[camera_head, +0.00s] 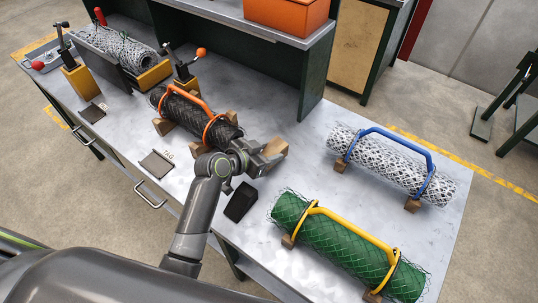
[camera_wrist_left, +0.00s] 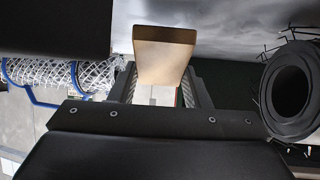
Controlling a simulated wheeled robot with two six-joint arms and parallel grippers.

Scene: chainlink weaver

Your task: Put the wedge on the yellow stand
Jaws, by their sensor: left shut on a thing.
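The wooden wedge (camera_head: 275,148) is in my left gripper (camera_head: 262,160), above the middle of the bench beside the dark roll. In the left wrist view the wedge (camera_wrist_left: 164,52) is a tan block between the fingers (camera_wrist_left: 160,85). Yellow stands show at the back left: one yellow block (camera_head: 82,83) carries a clamp, and another yellow piece (camera_head: 153,76) is by the wire mesh roll. I cannot tell which one is the task's yellow stand. My right gripper is not in view.
The dark roll (camera_head: 185,113) with an orange handle rests on wooden blocks. A white mesh roll (camera_head: 390,165) and a green mesh roll (camera_head: 330,240) lie to the right. Bench surface (camera_head: 305,160) between the rolls is clear.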

